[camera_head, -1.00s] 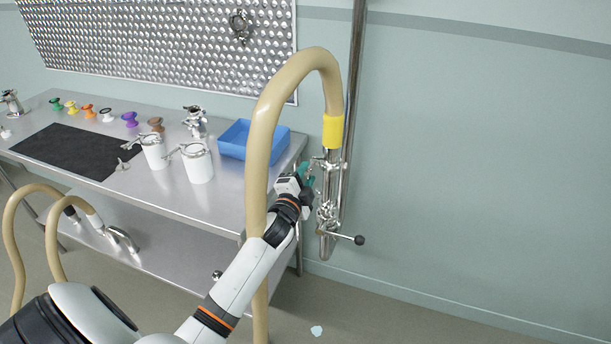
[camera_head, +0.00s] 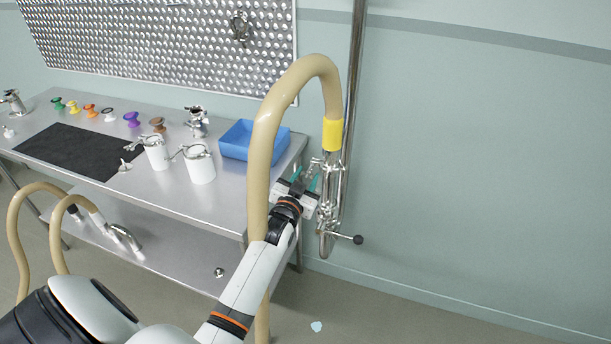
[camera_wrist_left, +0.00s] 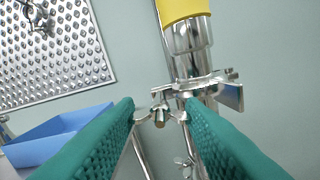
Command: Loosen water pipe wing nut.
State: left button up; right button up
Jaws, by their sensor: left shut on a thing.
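The steel water pipe (camera_head: 331,205) runs down the wall at right, with a clamp (camera_wrist_left: 212,82) below the yellow hose collar (camera_head: 333,134). The wing nut (camera_wrist_left: 159,115) is a small silver piece on the clamp's left side in the left wrist view. My left gripper (camera_head: 306,177) has teal fingers on either side of it and is shut on it. The fingertips in the left wrist view (camera_wrist_left: 160,112) hide parts of the wing's ends. In the head view the nut is too small to make out. My right gripper is not in view.
The beige hose (camera_head: 262,140) arches down just left of my left gripper. A steel table (camera_head: 215,215) at left carries a blue bin (camera_head: 234,154), white pots (camera_head: 200,168) and coloured pieces. A black-knobbed lever (camera_head: 358,240) sticks out lower on the pipe. The wall at right is clear.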

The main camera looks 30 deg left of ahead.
pick_arm(q)
jog(key=m+p, duration=0.3)
jog(key=m, duration=3.2)
jog(key=shift+f+p, duration=0.1)
jog(key=shift+p, duration=0.3)
jog(key=o, duration=1)
